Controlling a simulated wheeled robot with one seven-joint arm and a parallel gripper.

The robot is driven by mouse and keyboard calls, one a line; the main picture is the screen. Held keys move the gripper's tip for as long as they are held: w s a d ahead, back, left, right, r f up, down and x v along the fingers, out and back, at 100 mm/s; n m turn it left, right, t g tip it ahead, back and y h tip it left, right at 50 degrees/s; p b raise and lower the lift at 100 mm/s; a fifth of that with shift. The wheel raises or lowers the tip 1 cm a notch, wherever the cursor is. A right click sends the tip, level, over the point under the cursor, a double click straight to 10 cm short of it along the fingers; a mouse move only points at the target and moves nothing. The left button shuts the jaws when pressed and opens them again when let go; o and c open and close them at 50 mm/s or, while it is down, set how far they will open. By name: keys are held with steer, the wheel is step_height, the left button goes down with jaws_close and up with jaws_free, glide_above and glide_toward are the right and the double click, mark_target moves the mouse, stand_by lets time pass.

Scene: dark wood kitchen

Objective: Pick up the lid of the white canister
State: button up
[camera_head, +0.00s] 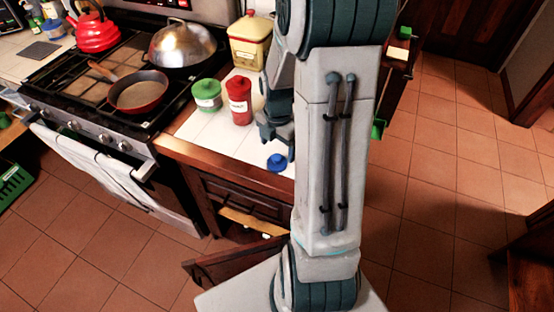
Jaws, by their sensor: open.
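A blue knobbed lid (277,162) shows at the front edge of the white-tiled counter. The pale surface around it blends with the tiles, so I cannot tell whether a white canister is under it. A small pale canister with a green lid (207,94) stands further left on the counter. My gripper (281,147) is open, pointing down just above and beside the blue lid, with no clear contact visible. My arm hides the counter to the right of it.
A red canister (239,101) stands left of my gripper, and a yellow canister (250,42) behind it. The stove at left holds a frying pan (138,92), a domed metal lid (182,44) and a red kettle (94,30). A drawer (254,220) below the counter is open.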

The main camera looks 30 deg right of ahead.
mark_target(277, 157)
steer(key=shift+a+f+p, duration=0.1)
steer(key=shift+f+p, duration=0.45)
steer(key=shift+f, duration=2.15)
steer(key=c, duration=1.1)
